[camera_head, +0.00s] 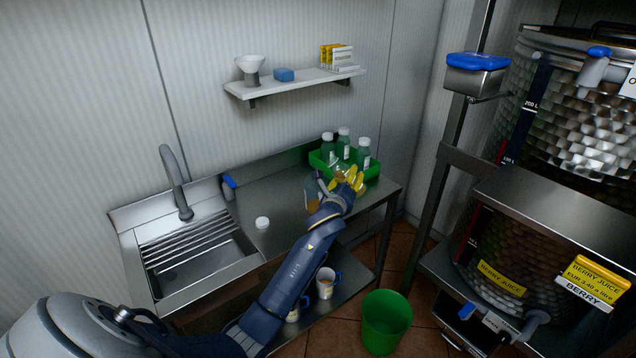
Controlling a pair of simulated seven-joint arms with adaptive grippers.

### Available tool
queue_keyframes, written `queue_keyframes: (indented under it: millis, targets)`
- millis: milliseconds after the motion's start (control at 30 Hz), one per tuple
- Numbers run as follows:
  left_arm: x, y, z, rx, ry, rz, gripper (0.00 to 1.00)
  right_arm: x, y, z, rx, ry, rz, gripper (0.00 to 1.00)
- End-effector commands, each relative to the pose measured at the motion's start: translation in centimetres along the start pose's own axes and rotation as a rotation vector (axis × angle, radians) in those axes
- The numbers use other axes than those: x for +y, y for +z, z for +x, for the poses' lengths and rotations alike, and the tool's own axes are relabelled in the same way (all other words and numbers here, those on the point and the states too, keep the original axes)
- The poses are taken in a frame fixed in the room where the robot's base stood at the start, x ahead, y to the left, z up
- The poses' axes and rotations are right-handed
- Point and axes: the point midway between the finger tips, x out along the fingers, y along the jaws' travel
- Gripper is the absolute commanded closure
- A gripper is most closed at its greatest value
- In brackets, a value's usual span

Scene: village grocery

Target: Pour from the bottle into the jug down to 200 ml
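My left gripper (350,180), with yellow fingers, is over the right part of the steel counter, at the front of a green crate. Whether its fingers are closed on anything is too small to tell. A bottle-like container (312,194) with an amber lower part stands just left of the gripper, partly hidden by my arm. Several bottles with white caps (363,152) stand in the green crate (372,172). A loose white cap (262,222) lies on the counter. A light jug or mug with a blue handle (325,285) is on the lower shelf. My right gripper is not in view.
A sink (195,262) with a tap (176,185) is at the left. A wall shelf (300,82) holds a white funnel-like item (250,68) and a blue block (284,74). A green bin (386,322) stands on the floor. Large juice vats (500,265) are at the right.

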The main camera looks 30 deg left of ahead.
Motion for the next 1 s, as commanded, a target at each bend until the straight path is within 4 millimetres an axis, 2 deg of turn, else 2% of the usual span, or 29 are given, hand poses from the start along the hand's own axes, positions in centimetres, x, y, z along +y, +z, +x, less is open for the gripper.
queue_keyframes:
  millis: [667,900,1000]
  targets:
    - [-0.1,0.2,0.0,-0.004,-0.002,0.023,0.98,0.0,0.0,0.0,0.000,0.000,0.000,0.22]
    - [-0.4,0.8,0.0,-0.013,-0.003,0.151,0.98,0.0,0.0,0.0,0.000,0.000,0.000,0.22]
    - [0.1,-0.3,0.1,-0.016,-0.001,0.259,0.98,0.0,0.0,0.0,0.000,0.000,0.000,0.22]
